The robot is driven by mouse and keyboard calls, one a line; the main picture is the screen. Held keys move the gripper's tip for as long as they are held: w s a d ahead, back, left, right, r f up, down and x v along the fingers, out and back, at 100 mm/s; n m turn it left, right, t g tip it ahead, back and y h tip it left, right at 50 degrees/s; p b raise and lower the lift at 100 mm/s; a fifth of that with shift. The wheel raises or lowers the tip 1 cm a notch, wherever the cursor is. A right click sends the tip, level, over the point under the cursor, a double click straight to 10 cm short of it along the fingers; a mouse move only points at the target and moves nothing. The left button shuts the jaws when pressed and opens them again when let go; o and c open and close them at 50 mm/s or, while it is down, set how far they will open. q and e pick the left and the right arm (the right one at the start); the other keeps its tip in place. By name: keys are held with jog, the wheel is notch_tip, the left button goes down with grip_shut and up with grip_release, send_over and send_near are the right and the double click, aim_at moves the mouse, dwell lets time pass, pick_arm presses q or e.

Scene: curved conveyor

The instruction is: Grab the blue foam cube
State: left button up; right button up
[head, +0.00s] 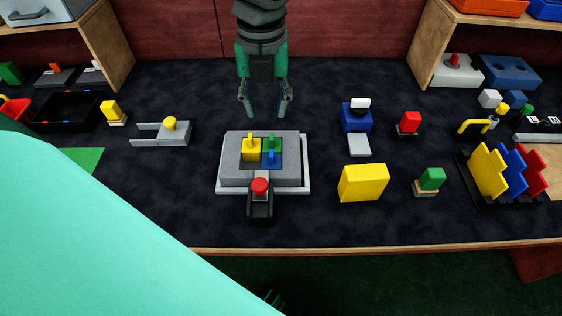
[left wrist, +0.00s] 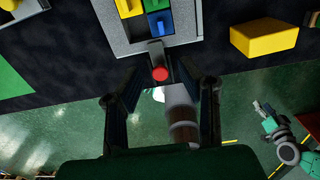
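The blue foam cube (head: 271,162) sits in the recess of a grey block (head: 232,172), at the front right of its group. Beside it are a yellow cube (head: 251,150) and, behind it, a green cube (head: 272,144). In the left wrist view the blue cube (left wrist: 160,22) is at the top, beyond the fingers. My left gripper (head: 266,106) points down behind the grey block, apart from it, with its fingers spread and nothing between them. My right gripper (left wrist: 261,107) is small over the floor in the left wrist view. Its finger state is unclear.
A red knob on a black base (head: 260,210) stands at the block's front. A blue box with a white top (head: 356,120) and a yellow block (head: 363,183) lie to the right; a grey slider (head: 160,134) is to the left. Dark table surface between them is free.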

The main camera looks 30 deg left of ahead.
pick_arm(q)
notch_tip(320, 180, down, 4)
jog(key=w+a+b, duration=0.1)
jog(key=b, duration=0.2)
send_over(272, 153)
notch_tip(272, 153, down, 5)
jog(key=shift+f, duration=0.15)
jog(key=shift+d+f, duration=0.1)
jog(key=shift+f, duration=0.45)
jog(key=f, duration=0.1)
jog(key=f+b, duration=0.1)
jog(key=f, duration=0.1)
jog(key=a+f, duration=0.1)
jog(key=f, duration=0.1)
jog(key=shift+f+b, duration=0.1)
jog(key=shift+b, duration=0.3)
jog(key=shift+d, duration=0.45)
grip_shut()
pick_arm(e)
jog(key=f, duration=0.3)
jog(key=w+f, duration=0.1)
jog(key=f, duration=0.1)
jog(key=shift+a+f, duration=0.15)
jog(key=shift+f, duration=0.05)
